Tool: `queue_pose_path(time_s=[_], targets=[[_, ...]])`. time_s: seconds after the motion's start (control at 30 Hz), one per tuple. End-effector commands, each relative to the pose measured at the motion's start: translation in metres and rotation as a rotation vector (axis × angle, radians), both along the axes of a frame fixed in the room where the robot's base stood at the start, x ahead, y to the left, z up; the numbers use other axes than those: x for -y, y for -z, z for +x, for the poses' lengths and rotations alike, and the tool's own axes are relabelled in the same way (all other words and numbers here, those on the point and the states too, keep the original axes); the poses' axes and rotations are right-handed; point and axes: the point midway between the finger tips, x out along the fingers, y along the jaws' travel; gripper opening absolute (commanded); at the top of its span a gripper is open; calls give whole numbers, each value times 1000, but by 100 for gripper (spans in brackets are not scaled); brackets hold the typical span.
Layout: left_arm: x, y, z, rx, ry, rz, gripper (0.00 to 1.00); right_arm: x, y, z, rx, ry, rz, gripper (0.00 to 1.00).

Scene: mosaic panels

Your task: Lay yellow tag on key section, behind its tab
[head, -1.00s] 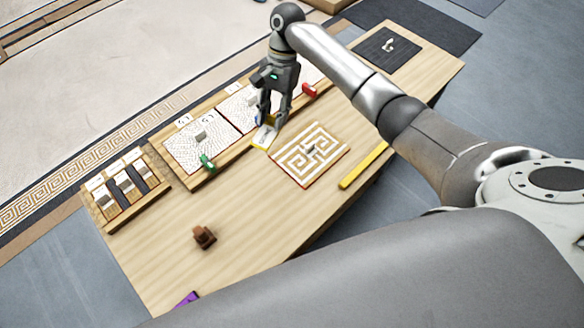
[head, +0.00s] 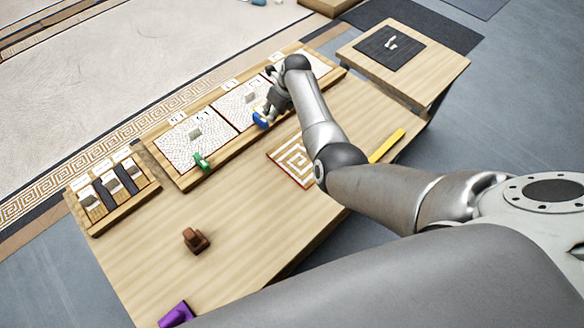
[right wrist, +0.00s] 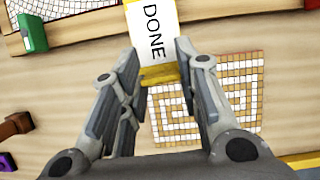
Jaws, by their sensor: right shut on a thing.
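My right gripper (right wrist: 158,62) is shut on the yellow tag (right wrist: 153,30), a white card marked DONE with a yellow edge, in the right wrist view. In the head view this gripper (head: 268,106) is beside the middle panel of the long tray, and the tag cannot be made out clearly. The key section (head: 290,163), a white and tan square with a Greek key pattern, lies on the table, partly covered by my arm. It also shows below the gripper in the right wrist view (right wrist: 240,85). Its tab is hidden. My left gripper is out of view.
The long tray (head: 185,180) holds mosaic panels, with a green block (head: 202,161) and a blue block (head: 260,121) at its front edge. A yellow bar (head: 386,146) lies right of the key section. A brown block (head: 195,240) and purple block (head: 176,314) stand front left.

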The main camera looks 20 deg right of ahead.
Motion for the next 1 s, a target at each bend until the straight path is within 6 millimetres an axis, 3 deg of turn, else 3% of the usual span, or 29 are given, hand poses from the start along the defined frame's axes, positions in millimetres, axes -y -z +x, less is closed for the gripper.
queue_pose_path(time_s=[0.1,0.23,0.4,0.57,0.73,1.0], targets=[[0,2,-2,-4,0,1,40,-6,12,-4,1,40,0,20],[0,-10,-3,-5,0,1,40,-3,18,-20,-2,52,-2,20],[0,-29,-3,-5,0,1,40,6,33,-55,-3,52,-4,20],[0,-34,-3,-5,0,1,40,15,52,-92,-3,49,-5,20],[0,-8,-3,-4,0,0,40,21,91,-117,-1,49,-3,20],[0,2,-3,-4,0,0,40,24,106,-133,1,48,-3,20]])
